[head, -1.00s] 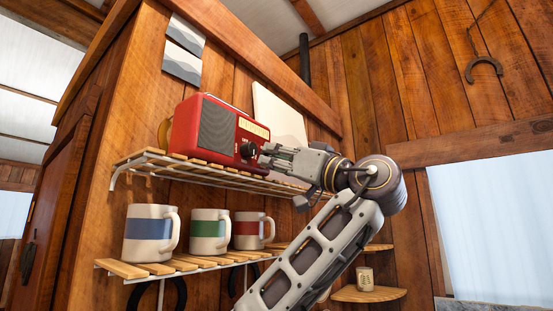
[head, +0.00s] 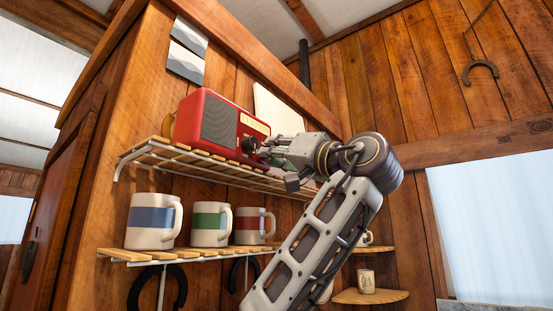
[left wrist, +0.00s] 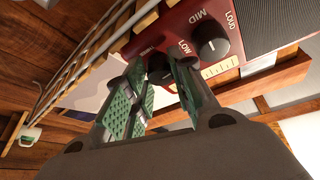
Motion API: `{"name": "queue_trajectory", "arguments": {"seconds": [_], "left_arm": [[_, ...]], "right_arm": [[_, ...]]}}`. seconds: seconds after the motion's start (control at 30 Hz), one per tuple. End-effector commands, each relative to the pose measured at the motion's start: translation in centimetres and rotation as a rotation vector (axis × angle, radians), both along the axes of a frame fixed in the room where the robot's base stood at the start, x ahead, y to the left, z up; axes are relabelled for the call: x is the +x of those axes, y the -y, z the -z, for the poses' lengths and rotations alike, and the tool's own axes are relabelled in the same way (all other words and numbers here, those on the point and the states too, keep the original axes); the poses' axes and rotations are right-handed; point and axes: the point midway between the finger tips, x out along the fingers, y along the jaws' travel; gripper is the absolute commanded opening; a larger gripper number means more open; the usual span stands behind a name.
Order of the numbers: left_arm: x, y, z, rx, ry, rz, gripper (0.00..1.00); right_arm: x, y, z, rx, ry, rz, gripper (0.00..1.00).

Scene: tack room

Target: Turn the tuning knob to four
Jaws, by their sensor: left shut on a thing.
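The red radio (head: 190,122) stands on the upper slatted shelf. Its cream dial strip (head: 255,124) is above a dark knob (head: 250,145) near the speaker grille. In the left wrist view this black knob (left wrist: 212,48) has LOW, MID and LOUD around it. A second dark knob (left wrist: 159,73), partly hidden, sits between the green-padded fingers; I take it for the tuning knob. My left gripper (head: 267,146), also in the left wrist view (left wrist: 160,82), is closed around it at the radio's front. The knob's pointer and numbers cannot be read. My right gripper is not in view.
Several things surround the arm: mugs with blue (head: 152,219), green (head: 209,221) and red (head: 249,226) bands on the lower shelf (head: 190,253), and a pale board (head: 280,112) behind the radio. The upper shelf (head: 160,150) runs just below the gripper.

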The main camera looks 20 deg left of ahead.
Motion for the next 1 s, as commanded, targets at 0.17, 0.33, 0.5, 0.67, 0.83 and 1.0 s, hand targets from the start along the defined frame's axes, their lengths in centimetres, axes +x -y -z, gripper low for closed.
{"name": "queue_trajectory", "arguments": {"seconds": [0.17,0.33,0.5,0.67,0.83,1.0], "left_arm": [[-0.08,0.05,0.05,0.025,-0.066,0.001,0.01],[-0.09,-0.01,-0.06,0.038,-0.097,0.001,0.01],[-0.09,-0.01,-0.11,0.039,-0.099,0.001,0.01],[-0.09,0.00,-0.13,0.039,-0.099,0.001,0.30],[-0.09,-0.01,-0.11,0.037,-0.099,0.001,0.47],[-0.09,-0.02,-0.10,0.037,-0.098,0.000,0.47]], "right_arm": [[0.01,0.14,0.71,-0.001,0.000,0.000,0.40],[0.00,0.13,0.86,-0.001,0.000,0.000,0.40],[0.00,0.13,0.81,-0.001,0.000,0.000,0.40],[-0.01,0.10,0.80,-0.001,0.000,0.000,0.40],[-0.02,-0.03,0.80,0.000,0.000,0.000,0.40],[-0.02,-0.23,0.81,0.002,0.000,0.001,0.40]]}}
